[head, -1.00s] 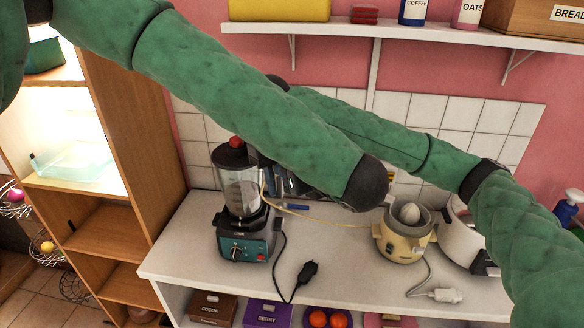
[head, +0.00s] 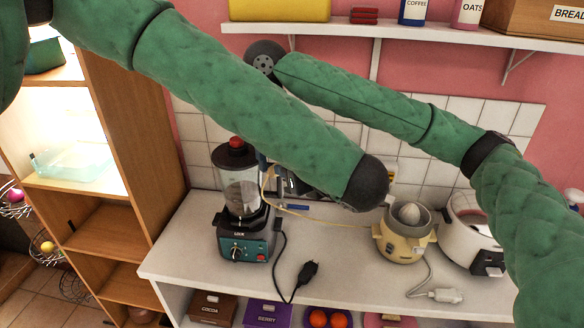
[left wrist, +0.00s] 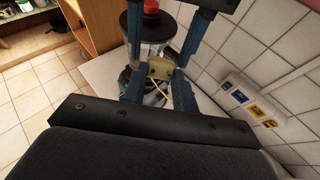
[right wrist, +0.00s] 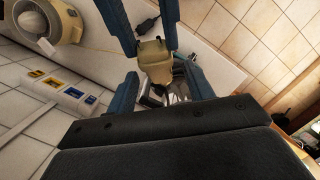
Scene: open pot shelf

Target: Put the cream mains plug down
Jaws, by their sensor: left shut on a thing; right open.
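The cream mains plug (left wrist: 158,69) is held between the fingertips of my left gripper (left wrist: 157,77), which is shut on it. The right wrist view shows the plug (right wrist: 155,62) from the other side. My right gripper (right wrist: 158,78) faces the left one, with its open fingers on either side of the plug; whether they touch it I cannot tell. In the head view my right gripper (head: 286,190) is partly hidden behind my left arm, beside the blender. A thin pale cord (head: 335,218) runs from there to the cream juicer (head: 403,240).
The blender (head: 240,200) stands close by on the white counter (head: 350,280). A black plug (head: 309,270) and a white plug (head: 446,295) lie near the front edge. A white cooker (head: 466,235) stands right. A socket strip (left wrist: 248,100) is on the tiled wall. The counter's front middle is clear.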

